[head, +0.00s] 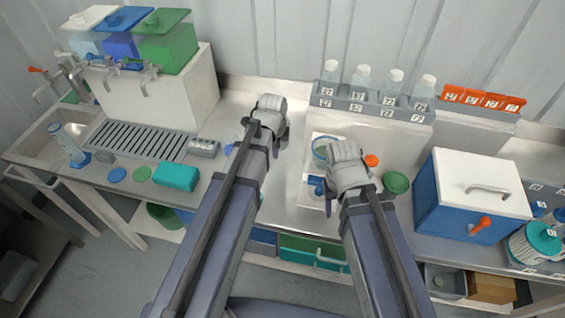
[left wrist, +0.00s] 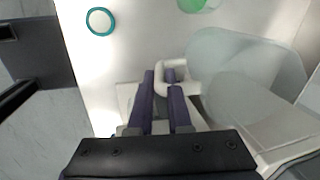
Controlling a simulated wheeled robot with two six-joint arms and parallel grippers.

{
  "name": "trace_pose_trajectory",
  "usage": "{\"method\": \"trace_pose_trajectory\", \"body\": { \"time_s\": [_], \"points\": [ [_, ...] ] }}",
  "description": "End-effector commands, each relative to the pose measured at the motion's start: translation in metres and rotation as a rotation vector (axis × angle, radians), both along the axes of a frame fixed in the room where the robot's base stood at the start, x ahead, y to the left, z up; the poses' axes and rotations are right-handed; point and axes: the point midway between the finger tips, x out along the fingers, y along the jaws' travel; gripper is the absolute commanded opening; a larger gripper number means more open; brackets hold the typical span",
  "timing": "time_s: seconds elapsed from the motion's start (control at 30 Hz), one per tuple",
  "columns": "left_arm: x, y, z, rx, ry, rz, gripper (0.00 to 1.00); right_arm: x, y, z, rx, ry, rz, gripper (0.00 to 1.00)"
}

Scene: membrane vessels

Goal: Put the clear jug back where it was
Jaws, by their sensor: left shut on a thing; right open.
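The clear jug (left wrist: 245,75) fills the right of the left wrist view, with a pale, see-through body. My left gripper (left wrist: 165,80) is shut on its white handle. In the head view my left gripper (head: 270,106) is over the bench left of centre, and I cannot clearly make out the jug there. Whether the jug's base touches the bench cannot be told. My right gripper (head: 345,155) is open, low over a white sheet near the bench front, beside a round clear vessel with a greenish rim (head: 319,150).
Right of my right gripper are an orange cap (head: 371,160) and a green bowl (head: 396,183). A blue cool box (head: 470,195) stands further right. A bottle rack (head: 375,105) lines the back. On the left are a teal block (head: 175,177), a grey box (head: 204,148) and a drain grid (head: 140,139).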

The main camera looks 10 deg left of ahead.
Motion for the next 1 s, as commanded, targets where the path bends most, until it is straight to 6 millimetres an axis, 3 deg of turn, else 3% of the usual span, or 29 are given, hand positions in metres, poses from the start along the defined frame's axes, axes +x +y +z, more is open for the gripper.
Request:
{"method": "trace_pose_trajectory", "body": {
  "time_s": [0.23,0.47,1.0],
  "points": [
    [0.006,0.0,0.005,-0.001,0.162,-0.129,0.0,0.0,0.0,0.009,0.0,0.0,-0.002,0.5],
    [0.002,0.0,0.003,-0.004,0.2,-0.164,0.0,0.0,0.0,0.008,0.0,0.0,-0.002,0.5],
    [0.002,0.0,-0.06,-0.005,0.198,-0.161,0.0,0.0,0.0,-0.055,0.0,0.0,0.0,0.5]
  ]
}}
